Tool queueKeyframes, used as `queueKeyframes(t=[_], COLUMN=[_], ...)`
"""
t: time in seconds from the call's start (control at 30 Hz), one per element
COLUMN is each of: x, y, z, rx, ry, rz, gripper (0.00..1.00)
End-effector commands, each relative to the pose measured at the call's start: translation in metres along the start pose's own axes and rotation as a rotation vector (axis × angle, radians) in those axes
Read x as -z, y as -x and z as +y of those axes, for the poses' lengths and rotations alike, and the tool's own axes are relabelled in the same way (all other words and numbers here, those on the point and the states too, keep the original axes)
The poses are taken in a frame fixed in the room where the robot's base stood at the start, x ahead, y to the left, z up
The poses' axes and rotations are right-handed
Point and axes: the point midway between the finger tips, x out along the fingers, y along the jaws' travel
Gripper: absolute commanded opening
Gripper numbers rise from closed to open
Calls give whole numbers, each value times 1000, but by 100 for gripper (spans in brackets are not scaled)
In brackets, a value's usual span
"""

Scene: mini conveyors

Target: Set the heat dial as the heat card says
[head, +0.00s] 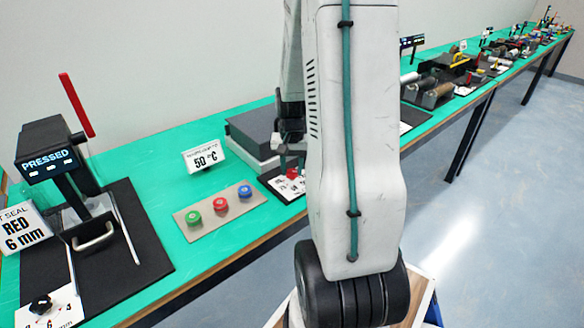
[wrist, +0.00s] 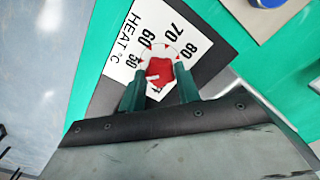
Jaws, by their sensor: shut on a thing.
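The heat card (head: 207,157) stands on the green bench and reads 50 °C. The red heat dial (wrist: 160,70) sits on a white plate marked HEAT °C (wrist: 124,44), with 50, 60, 70 and 80 legible around it. My gripper (wrist: 159,78) is shut on the dial, with one dark green finger on each side. A short white mark on the knob lies toward its lower left in the wrist view; its exact reading is unclear. In the head view my gripper (head: 290,163) is partly hidden by my arm, and the dial (head: 292,173) shows only as a small red spot.
A plate (head: 232,223) with green, red and blue buttons lies left of the dial. A grey box (head: 252,132) stands behind it. At the far left is a press-like device (head: 45,145) showing PRESSED, with a RED 6 mm card (head: 22,230). More equipment lines the bench beyond my arm.

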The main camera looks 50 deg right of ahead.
Motion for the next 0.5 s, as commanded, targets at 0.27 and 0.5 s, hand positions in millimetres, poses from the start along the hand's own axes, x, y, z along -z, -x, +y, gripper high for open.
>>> queueKeyframes(t=[0.27, 0.5], x=[0, 0], y=[0, 0], z=[0, -1], rx=[0, 0], ry=[-213, -332], rz=[0, 0], gripper=[10, 10])
